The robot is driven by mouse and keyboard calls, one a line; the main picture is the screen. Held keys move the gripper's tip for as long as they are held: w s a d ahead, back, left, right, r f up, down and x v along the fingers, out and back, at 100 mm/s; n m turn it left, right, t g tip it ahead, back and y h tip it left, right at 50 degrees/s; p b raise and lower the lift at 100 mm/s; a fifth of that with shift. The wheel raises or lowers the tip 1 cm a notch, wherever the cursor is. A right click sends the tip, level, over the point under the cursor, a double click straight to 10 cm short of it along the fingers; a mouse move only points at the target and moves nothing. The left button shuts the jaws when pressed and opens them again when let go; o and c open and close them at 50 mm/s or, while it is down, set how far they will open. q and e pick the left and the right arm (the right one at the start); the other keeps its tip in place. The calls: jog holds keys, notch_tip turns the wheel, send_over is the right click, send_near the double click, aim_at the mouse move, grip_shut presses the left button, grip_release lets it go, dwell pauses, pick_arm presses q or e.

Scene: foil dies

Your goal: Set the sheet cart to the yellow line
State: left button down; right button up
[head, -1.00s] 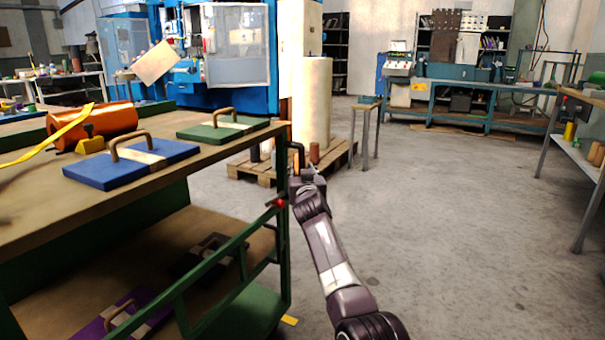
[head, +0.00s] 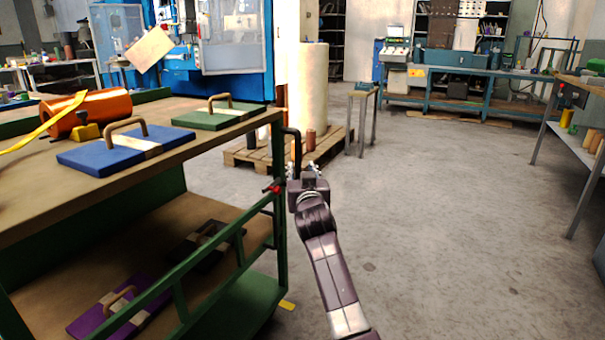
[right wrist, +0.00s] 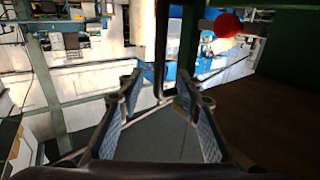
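The sheet cart (head: 232,245) stands at the left, a green frame with brown wooden decks. Its black upright handle (head: 293,150) is at the near right corner. A short yellow mark (head: 287,305) lies on the floor by the cart's lower right corner. My right gripper (head: 307,170) is open just beside the handle. In the right wrist view, the open fingers (right wrist: 160,88) have the black handle (right wrist: 161,50) in the gap between them, with no visible grip on it. My left gripper is not in view.
Blue (head: 110,155) and green (head: 222,117) handled plates and an orange roll (head: 92,112) lie on the top deck. A red knob (head: 274,188) is on the cart's end. Behind stand a pallet (head: 245,155) and a small stool (head: 362,95). The floor at right is clear.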

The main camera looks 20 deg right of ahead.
jog(key=shift+v, duration=1)
jog(key=shift+a, duration=0.1)
